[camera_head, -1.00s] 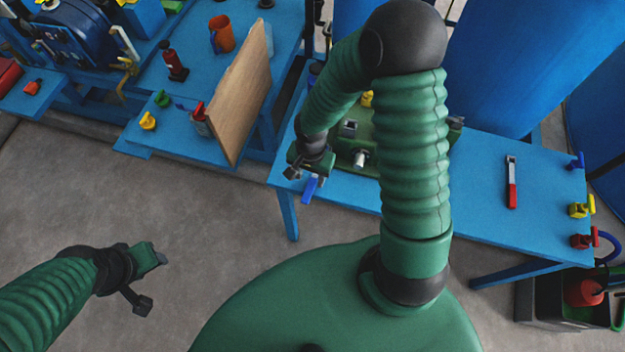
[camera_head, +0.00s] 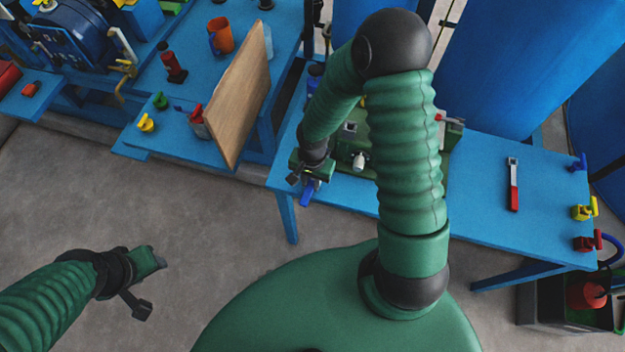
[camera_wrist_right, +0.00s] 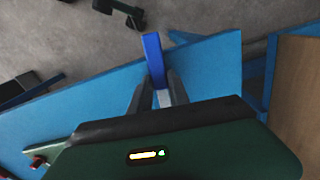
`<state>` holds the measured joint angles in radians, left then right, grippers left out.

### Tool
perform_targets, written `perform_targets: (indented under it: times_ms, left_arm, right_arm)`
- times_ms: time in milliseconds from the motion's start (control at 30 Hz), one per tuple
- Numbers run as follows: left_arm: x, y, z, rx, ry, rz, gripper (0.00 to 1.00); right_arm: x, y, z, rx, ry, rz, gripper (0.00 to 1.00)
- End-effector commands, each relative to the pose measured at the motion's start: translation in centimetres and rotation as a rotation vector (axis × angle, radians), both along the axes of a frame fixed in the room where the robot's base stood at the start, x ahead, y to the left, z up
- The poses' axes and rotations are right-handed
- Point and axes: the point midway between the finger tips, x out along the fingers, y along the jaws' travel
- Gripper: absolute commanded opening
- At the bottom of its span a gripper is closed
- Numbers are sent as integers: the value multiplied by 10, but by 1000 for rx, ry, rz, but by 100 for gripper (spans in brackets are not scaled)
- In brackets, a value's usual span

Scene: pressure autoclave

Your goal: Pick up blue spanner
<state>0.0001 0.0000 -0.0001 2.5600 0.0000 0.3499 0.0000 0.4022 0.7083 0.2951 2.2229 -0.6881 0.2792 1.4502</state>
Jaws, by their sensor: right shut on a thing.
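The blue spanner (camera_head: 306,196) is at the front left corner of the right blue table, its blue end pointing toward me. My right gripper (camera_head: 308,182) is shut on it. In the right wrist view the spanner's blue handle (camera_wrist_right: 154,55) sticks out past the two dark fingers (camera_wrist_right: 158,90), with a grey metal part between them. The rest of the spanner is hidden by the gripper. I cannot tell whether it touches the tabletop. My left gripper (camera_head: 150,282) is open and empty over the floor at the lower left.
A red-handled spanner (camera_head: 513,185) lies on the right blue table (camera_head: 475,180). A green machine (camera_head: 350,150) stands behind my right arm. A wooden board (camera_head: 240,95) stands upright to the left. Coloured valves (camera_head: 583,212) line the right edge. The floor in front is clear.

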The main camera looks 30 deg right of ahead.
Motion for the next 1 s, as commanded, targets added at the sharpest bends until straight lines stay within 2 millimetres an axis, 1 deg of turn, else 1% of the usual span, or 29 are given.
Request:
perform_targets:
  times_ms: [267,367,433,567,900,1000]
  left_arm:
    - [0,0,1,0,0,0,43]
    - [0,0,4,0,0,0,43]
    - [0,0,7,0,0,0,43]
    - [0,0,17,0,0,0,43]
    - [0,0,42,0,0,0,43]
    - [0,0,47,0,0,0,43]
  right_arm:
    - [0,0,1,-1,1,-2,0]
    - [1,-1,9,-1,0,-2,0]
    - [1,-1,19,-1,-2,-3,0]
    - [1,-1,46,-2,-5,-4,0]
    - [2,-1,131,-3,-4,-3,0]
    - [2,-1,153,-3,-4,-3,0]
